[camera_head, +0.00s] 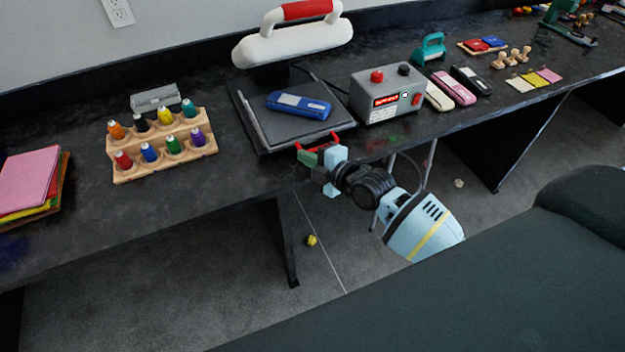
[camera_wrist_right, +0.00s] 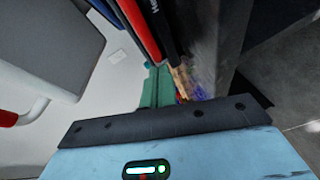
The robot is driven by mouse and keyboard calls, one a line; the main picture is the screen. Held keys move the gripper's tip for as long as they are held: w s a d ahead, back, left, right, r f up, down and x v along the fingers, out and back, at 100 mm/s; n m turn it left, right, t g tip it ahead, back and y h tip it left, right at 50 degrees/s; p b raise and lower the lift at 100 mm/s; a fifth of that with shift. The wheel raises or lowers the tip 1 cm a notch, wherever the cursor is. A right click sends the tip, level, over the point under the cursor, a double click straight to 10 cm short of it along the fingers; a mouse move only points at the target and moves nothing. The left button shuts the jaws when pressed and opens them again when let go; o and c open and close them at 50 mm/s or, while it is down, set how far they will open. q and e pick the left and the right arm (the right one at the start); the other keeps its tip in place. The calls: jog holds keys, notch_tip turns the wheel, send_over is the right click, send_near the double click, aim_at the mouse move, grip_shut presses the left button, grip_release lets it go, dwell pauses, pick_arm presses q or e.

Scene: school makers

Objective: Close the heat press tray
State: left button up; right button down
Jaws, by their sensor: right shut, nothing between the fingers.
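The heat press has a white upper part (camera_head: 295,42) with a red grip on top. Its dark tray (camera_head: 262,134) lies out in front of the upper part, near the desk's front edge. A blue device (camera_head: 298,105) rests on the tray plate. A red handle (camera_head: 340,135) is at the tray's front. My right gripper (camera_head: 308,157) is shut and empty, right at the handle's front left; I cannot tell if they touch. The right wrist view shows its green fingers (camera_wrist_right: 154,86) close to a red bar (camera_wrist_right: 138,28). My left gripper is out of view.
Right of the tray is a grey control box (camera_head: 386,96) with a lit display. To the left stands a wooden rack (camera_head: 165,158) of several coloured bottles. Pink and yellow sheets (camera_head: 30,180) lie farther left. Desk between rack and sheets is clear.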

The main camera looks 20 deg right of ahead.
aim_at(293, 140)
jog(key=w, duration=0.1)
jog(key=w+b, duration=0.1)
jog(key=w, duration=0.1)
jog(key=shift+w+d+f, duration=0.2)
jog(key=shift+d+f, duration=0.1)
jog(key=shift+w+r+b, duration=0.15)
jog(key=shift+w+b, duration=0.05)
jog(key=shift+b, duration=0.1)
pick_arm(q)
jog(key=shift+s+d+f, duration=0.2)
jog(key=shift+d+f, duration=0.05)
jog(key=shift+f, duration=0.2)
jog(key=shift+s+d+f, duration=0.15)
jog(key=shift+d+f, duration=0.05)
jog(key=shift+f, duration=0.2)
pick_arm(e)
jog(key=shift+w+r, duration=0.1)
jog(key=shift+r, duration=0.2)
jog(key=shift+r, duration=0.1)
